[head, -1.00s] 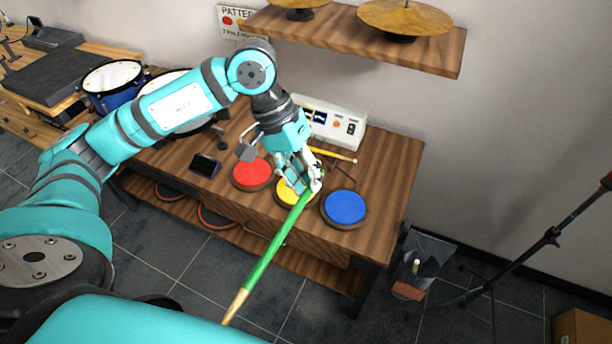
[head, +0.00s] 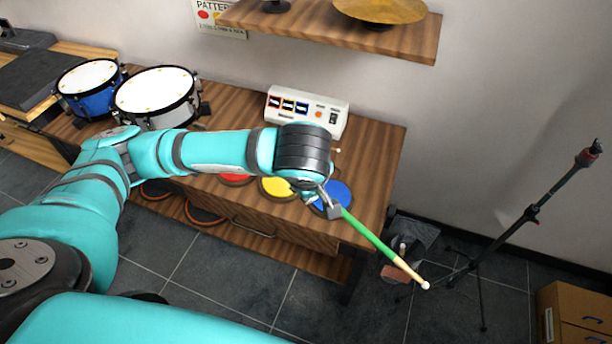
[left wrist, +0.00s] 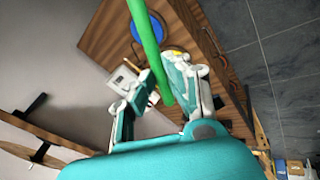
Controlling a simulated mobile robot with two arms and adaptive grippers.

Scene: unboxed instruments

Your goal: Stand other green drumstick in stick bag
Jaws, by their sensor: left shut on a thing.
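My left gripper (head: 328,205) is shut on a green drumstick (head: 368,235) and holds it in the air past the right front of the table. The stick slants down to the right, and its pale wooden end (head: 408,272) overlaps the stick bag in the head view. In the left wrist view the green stick (left wrist: 147,38) runs up from between the fingers (left wrist: 158,92). The grey stick bag (head: 420,234) stands open on the floor right of the table, partly hidden by the stick. A pale stick tip shows in its mouth. My right gripper is not in view.
The wooden table (head: 383,150) carries drums, a white control box (head: 325,116) and red, yellow and blue pads (head: 340,192). A black stand (head: 530,215) rises right of the bag. A wooden cabinet (head: 570,315) is at the lower right. A shelf (head: 400,45) holds cymbals.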

